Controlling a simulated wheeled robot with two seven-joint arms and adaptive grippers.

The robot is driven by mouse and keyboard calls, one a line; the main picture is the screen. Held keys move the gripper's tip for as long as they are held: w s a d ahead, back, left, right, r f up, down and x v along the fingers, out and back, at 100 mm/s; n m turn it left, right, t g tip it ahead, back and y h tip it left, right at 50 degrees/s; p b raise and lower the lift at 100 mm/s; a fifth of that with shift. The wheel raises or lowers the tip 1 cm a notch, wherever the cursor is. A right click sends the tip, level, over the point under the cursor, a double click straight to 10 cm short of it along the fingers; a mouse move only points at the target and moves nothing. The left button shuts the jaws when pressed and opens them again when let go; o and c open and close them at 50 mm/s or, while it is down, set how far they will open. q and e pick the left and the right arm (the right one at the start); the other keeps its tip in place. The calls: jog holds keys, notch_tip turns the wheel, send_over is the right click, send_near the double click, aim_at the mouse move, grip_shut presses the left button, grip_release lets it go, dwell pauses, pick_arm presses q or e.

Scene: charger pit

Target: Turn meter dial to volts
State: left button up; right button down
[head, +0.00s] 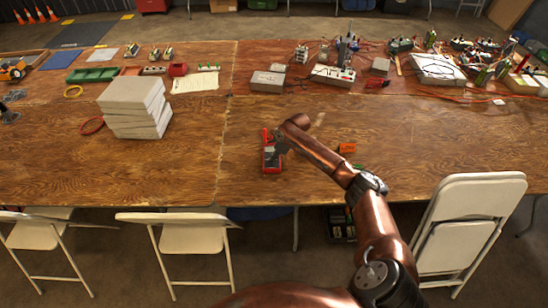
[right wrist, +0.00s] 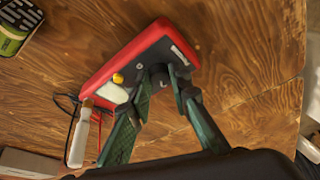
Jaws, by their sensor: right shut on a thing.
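The red meter (head: 271,165) lies on the wooden table near its front edge, left of my copper right arm. In the right wrist view the meter (right wrist: 128,58) shows a red rim, a pale display and a yellow button. Its dark dial (right wrist: 159,76) is between the fingertips of my right gripper (right wrist: 166,80), which is shut on it. In the head view my right gripper (head: 278,145) is over the meter and partly hidden by my arm. The dial's marks and pointer cannot be read. My left gripper is in neither view.
A stack of pale blocks (head: 135,106) stands to the left. A small orange item (head: 346,148) lies close to my right forearm. Boxes and wires fill the back of the right table. A white-handled probe (right wrist: 80,137) and dark leads lie beside the meter.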

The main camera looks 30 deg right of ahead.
jog(key=m+h+p, duration=0.1)
jog(key=m+p, duration=0.1)
jog(key=p, duration=0.1)
jog(key=m+h+p, duration=0.1)
jog(key=m+p, duration=0.1)
jog(key=p, duration=0.2)
jog(key=a+m+p, duration=0.1)
jog(key=m+p, duration=0.2)
jog(key=p, duration=0.1)
jog(key=shift+s+r+t+h, duration=0.1)
jog(key=shift+r+t+h, duration=0.1)
jog(key=shift+t+h, duration=0.15)
jog(key=shift+f+m+h+p, duration=0.1)
jog(key=shift+m+h+p, duration=0.35)
jog(key=shift+m+p, duration=0.6)
jog(key=shift+m+h, duration=0.4)
jog(key=shift+m, duration=0.55)
jog(key=shift+f+p, duration=0.1)
jog(key=shift+p, duration=0.2)
jog(key=c, duration=1.8)
grip_release()
jog(key=shift+o, duration=0.2)
jog(key=v, duration=1.2)
jog(key=shift+w, duration=0.25)
